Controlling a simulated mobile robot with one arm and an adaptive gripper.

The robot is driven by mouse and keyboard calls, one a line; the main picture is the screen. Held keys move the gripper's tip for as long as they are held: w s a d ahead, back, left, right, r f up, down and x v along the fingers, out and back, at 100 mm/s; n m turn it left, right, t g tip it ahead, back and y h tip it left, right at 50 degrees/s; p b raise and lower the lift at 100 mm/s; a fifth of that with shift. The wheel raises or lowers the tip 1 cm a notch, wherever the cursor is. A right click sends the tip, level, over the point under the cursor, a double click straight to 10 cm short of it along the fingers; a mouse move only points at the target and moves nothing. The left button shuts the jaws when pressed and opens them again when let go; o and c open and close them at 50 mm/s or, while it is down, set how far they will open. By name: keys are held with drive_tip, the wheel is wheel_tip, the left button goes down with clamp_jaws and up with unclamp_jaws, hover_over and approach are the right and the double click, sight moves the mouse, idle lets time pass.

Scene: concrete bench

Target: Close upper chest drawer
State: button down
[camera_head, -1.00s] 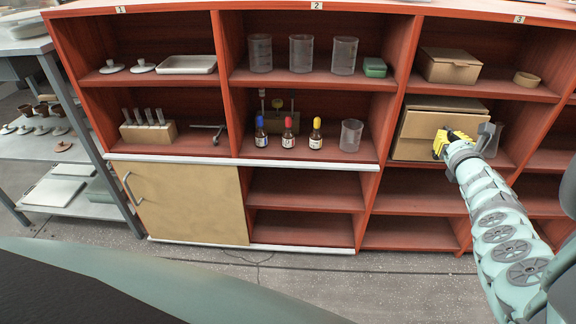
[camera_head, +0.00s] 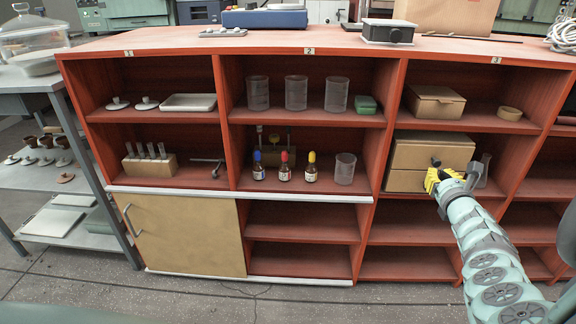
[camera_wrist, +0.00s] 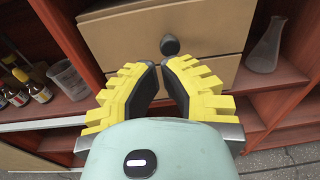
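A light-brown chest (camera_head: 410,152) stands in the middle shelf of the right bay, with an upper and a lower drawer front. The upper drawer (camera_wrist: 115,35) has a dark round knob (camera_wrist: 169,45), also seen in the head view (camera_head: 436,161). I cannot tell exactly how far this drawer stands out. My gripper (camera_wrist: 159,66), with yellow ridged fingers, is just in front of the chest and below the knob. Its fingertips nearly meet and nothing shows between them. In the head view my gripper (camera_head: 437,178) hides part of the lower drawer front.
A glass flask (camera_wrist: 267,45) stands right of the chest. A beaker (camera_head: 345,168) and several capped bottles (camera_head: 284,168) stand in the bay to the left. A cardboard box (camera_head: 435,102) sits on the shelf above. The shelves below the chest (camera_head: 405,230) are empty.

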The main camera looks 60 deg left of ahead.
drive_tip(key=p+v, duration=0.7)
drive_tip(key=v, duration=0.3)
drive_tip(key=shift+d, duration=0.2)
